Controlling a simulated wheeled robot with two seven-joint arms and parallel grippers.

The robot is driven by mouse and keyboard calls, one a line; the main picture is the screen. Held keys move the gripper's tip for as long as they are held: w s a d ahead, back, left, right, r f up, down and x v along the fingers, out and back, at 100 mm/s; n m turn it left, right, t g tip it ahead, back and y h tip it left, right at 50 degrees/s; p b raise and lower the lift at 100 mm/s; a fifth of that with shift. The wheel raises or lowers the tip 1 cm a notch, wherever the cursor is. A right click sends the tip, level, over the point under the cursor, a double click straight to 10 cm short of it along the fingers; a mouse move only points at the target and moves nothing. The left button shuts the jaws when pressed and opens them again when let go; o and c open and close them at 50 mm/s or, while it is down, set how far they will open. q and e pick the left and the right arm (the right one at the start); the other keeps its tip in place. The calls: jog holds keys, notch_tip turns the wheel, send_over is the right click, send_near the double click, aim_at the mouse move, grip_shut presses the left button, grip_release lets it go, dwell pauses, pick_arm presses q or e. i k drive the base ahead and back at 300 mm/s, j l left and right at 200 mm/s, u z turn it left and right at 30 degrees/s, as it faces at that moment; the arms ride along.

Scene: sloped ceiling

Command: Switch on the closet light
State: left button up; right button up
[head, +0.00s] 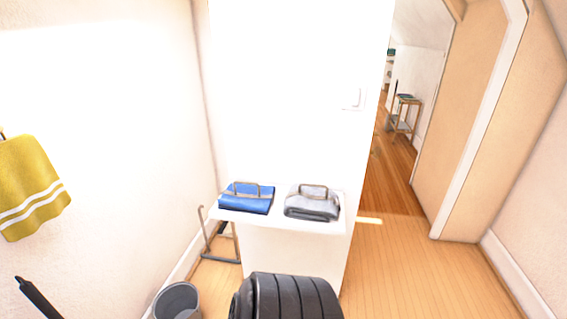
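A small white switch plate (354,98) is on the bright white wall, near the wall's right edge beside the doorway. It is pale on pale, so I cannot tell whether its rocker is on or off. No closet lamp can be made out. Neither of my grippers can be made out in the head view, and nothing is touching the switch.
A grey bin (177,301) stands at lower left. A yellow towel (30,188) hangs left. Wooden floor (415,265) is clear at right.

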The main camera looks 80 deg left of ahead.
aim_at(353, 94)
jog(key=u, duration=2.55)
